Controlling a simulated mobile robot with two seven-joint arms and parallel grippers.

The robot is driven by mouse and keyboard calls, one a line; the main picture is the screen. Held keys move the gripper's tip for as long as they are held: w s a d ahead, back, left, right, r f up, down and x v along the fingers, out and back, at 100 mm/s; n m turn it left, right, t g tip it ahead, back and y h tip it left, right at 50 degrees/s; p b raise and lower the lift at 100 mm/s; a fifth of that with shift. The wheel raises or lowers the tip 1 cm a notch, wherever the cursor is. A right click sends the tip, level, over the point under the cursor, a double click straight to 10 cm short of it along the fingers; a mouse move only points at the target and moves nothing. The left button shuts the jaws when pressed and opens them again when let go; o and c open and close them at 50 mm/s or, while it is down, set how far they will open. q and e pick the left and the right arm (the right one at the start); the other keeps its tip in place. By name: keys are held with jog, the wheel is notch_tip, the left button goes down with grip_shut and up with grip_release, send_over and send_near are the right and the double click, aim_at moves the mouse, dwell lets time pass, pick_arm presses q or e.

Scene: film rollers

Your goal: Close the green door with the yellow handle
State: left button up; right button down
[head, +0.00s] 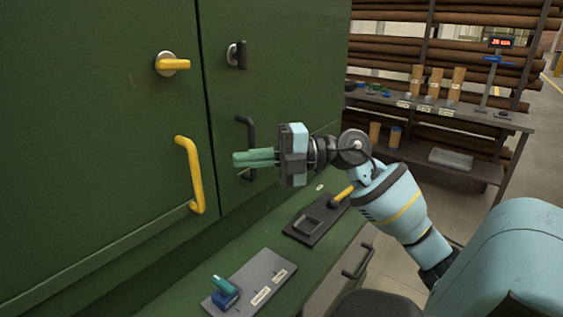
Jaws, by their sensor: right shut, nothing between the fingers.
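The green door (90,130) with the yellow handle fills the left of the head view. Its upright yellow pull handle (193,175) is near its right edge, and a yellow lever (174,64) sits above it. A narrow dark seam parts it from the green door (290,60) to the right, which has black handles. I cannot tell whether it is fully flush. My right gripper (236,159) is shut and empty. Its green fingers point left, in front of the lower black handle (244,140) and right of the yellow pull handle, apart from it. My left gripper is not in view.
Below the doors, a green ledge (205,275) bears a grey plate (250,280) with a blue and green piece, and a dark tray (308,222) with a yellow-handled tool (342,196). Behind at right stands a workbench (440,118) before racks of brown rolls (490,20).

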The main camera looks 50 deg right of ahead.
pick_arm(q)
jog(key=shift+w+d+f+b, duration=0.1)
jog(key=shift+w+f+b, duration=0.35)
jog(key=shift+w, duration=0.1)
pick_arm(e)
jog(key=v, duration=0.5)
jog(key=shift+s+d, duration=0.1)
jog(key=shift+s, duration=0.15)
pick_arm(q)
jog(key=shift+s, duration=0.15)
